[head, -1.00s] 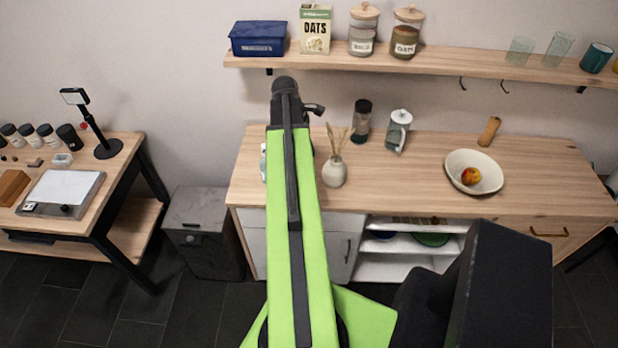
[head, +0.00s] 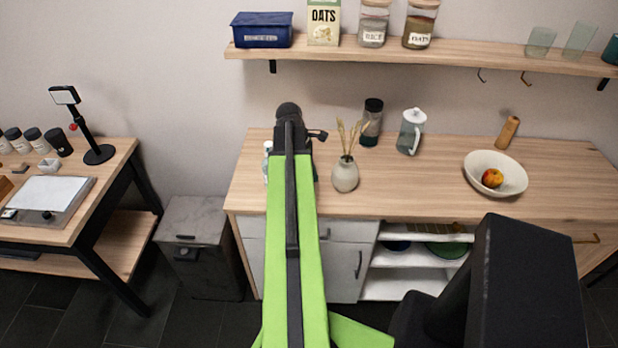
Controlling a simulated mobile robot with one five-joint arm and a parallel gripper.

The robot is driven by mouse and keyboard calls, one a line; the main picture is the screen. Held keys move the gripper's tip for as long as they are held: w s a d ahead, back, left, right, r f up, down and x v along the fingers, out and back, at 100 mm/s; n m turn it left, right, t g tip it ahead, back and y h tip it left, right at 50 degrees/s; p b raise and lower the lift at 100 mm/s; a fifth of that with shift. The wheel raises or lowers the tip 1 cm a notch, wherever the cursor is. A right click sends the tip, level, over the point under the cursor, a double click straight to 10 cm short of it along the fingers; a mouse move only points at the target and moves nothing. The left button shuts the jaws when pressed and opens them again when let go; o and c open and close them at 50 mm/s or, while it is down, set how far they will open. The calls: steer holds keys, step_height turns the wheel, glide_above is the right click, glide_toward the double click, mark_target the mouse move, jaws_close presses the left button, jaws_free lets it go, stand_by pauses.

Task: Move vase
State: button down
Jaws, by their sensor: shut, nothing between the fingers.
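The vase (head: 345,176) is a small, round, pale grey pot with dried stems. It stands upright on the wooden counter (head: 430,192), towards the left end of the top. My green arm reaches forward, and the dark end with my gripper (head: 290,118) shows left of the vase in the picture, apart from it. My gripper is shut and empty; its fingertips are hard to make out from behind. My arm hides part of the counter's left end.
A dark-lidded jar (head: 372,122) and a glass pitcher (head: 410,132) stand behind the vase. A white bowl (head: 508,172) with fruit sits to the right. A bottle (head: 267,160) is partly hidden by my arm. A loaded shelf (head: 450,54) hangs above. Bare counter lies between vase and bowl.

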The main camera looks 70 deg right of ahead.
mark_target(317, 186)
steer(key=b+x, duration=0.1)
steer(key=x, duration=0.2)
steer(key=shift+a+f, duration=0.1)
steer(key=shift+s+d+r, duration=0.15)
steer(key=shift+s+d, duration=0.1)
steer(key=shift+s, duration=0.35)
steer(key=shift+s+d+r, duration=0.15)
steer(key=shift+s+d, duration=0.15)
steer(key=shift+s, duration=0.35)
steer(key=shift+s+d+r, duration=0.15)
steer(key=shift+s+d, duration=0.1)
steer(key=shift+s, duration=0.35)
